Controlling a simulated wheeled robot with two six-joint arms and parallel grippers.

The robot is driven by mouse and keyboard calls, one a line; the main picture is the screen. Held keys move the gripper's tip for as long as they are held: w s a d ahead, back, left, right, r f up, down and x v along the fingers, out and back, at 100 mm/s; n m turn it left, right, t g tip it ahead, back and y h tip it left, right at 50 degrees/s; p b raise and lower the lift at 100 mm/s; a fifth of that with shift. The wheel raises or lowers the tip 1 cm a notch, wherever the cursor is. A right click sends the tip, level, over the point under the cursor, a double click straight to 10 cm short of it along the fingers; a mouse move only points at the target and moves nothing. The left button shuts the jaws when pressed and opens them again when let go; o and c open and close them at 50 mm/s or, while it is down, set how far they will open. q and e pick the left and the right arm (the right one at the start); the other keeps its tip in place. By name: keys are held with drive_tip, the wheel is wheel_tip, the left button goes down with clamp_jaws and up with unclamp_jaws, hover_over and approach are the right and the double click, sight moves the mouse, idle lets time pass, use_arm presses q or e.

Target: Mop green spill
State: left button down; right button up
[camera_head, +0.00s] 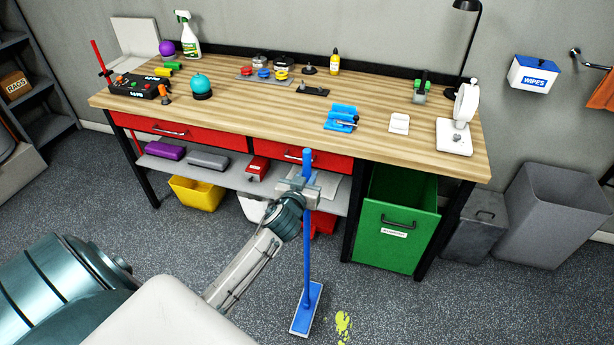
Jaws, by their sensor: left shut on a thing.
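A blue mop stands nearly upright in the middle of the head view, its handle (307,250) rising in front of the workbench. Its flat blue head (307,308) with a pale edge is on the floor. My left gripper (306,187) is shut on the upper part of the handle. A yellow-green spill (343,326) lies on the floor a little to the right of the mop head, apart from it, close to the bottom edge of the view. My right gripper is not in view.
A workbench (390,150) with tools on top stands behind the mop. Under it are a green bin (386,252), a yellow bin (197,195) and a shelf. Grey bins (551,215) stand at the right. The dark speckled floor (460,310) right of the spill is clear.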

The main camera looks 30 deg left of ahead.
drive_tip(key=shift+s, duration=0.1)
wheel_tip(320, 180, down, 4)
drive_tip(key=b, duration=0.4)
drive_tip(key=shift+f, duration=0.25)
idle(0.5)
